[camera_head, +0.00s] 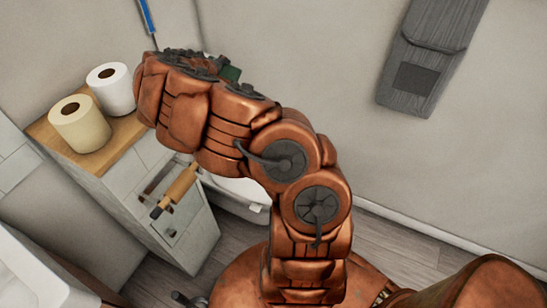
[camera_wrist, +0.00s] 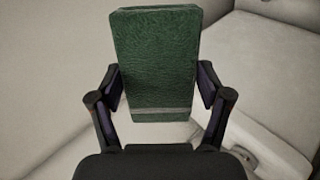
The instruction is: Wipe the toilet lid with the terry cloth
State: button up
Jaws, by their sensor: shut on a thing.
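My gripper (camera_wrist: 160,88) is shut on the terry cloth (camera_wrist: 157,55), a folded dark green pad with a pale stripe near its lower edge. The cloth sits upright between the two fingers in the wrist view. In the head view only a small green bit of the cloth (camera_head: 230,72) shows behind my arm. The white toilet (camera_head: 242,192) is mostly hidden behind my arm in the head view. Pale smooth surfaces, one with a rounded edge (camera_wrist: 262,130), lie beyond the gripper at right in the wrist view. I cannot tell whether the cloth touches the lid.
A low tiled partition with a wooden top (camera_head: 62,148) stands at left. It carries a cream roll (camera_head: 80,130) and a white roll (camera_head: 118,97). A paper holder (camera_head: 175,190) juts from its side. A grey wall unit (camera_head: 425,60) hangs at upper right.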

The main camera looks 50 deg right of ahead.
jog(key=s+d+f+m+g+y+b, duration=0.1)
jog(key=s+d+f+m+g+y, duration=0.25)
jog(key=s+f+m, duration=0.4)
jog(key=s+d+f+m+g+y+b, duration=0.1)
jog(key=s+d+f+m+g+y, duration=0.2)
jog(key=s+f, duration=0.65)
jog(key=s+a+f+m+y+b, duration=0.1)
jog(key=s+a+f+m+y, duration=0.1)
jog(key=f, duration=0.5)
jog(key=s+a+f+m+y+b, duration=0.1)
jog(key=s+a+f+m+y, duration=0.1)
jog(key=s+f+m, duration=0.3)
notch_tip(320, 180, down, 2)
jog(key=shift+a+f+t, duration=0.1)
jog(key=shift+a+t, duration=0.25)
jog(key=shift+a, duration=0.55)
